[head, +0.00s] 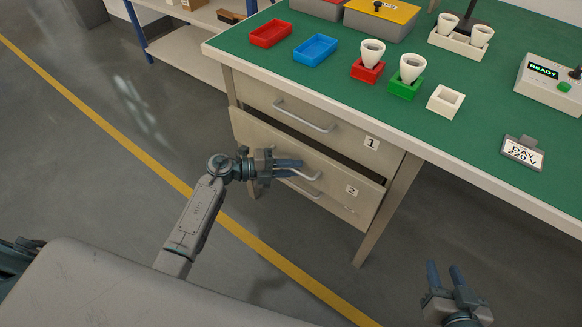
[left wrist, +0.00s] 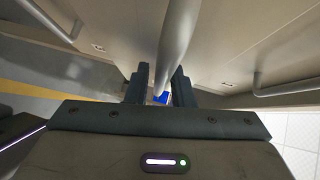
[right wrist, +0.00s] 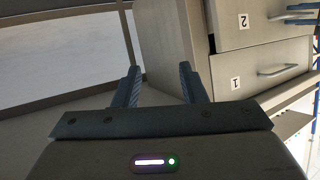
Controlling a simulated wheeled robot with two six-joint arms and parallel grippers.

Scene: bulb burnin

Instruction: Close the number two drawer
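The number two drawer (head: 343,207) is the lower drawer of the green-topped bench. It stands a little out, with a dark gap along its top edge. My left gripper (head: 296,166) is at its bar handle (head: 306,175), fingers pointing right along the front. In the left wrist view the handle (left wrist: 180,35) runs down between the close-set fingers (left wrist: 160,88), which look shut on it; the exact contact is hard to see. My right gripper (head: 444,272) is open and empty, low in front of the bench. Its spread fingers (right wrist: 158,85) show in the right wrist view.
Drawer number one (head: 300,115) above is closed. The bench top (head: 450,140) holds a red tray (head: 270,33), a blue tray (head: 316,49), bulbs in red and green holders, and a READY box (head: 550,85). The floor left of the bench is clear.

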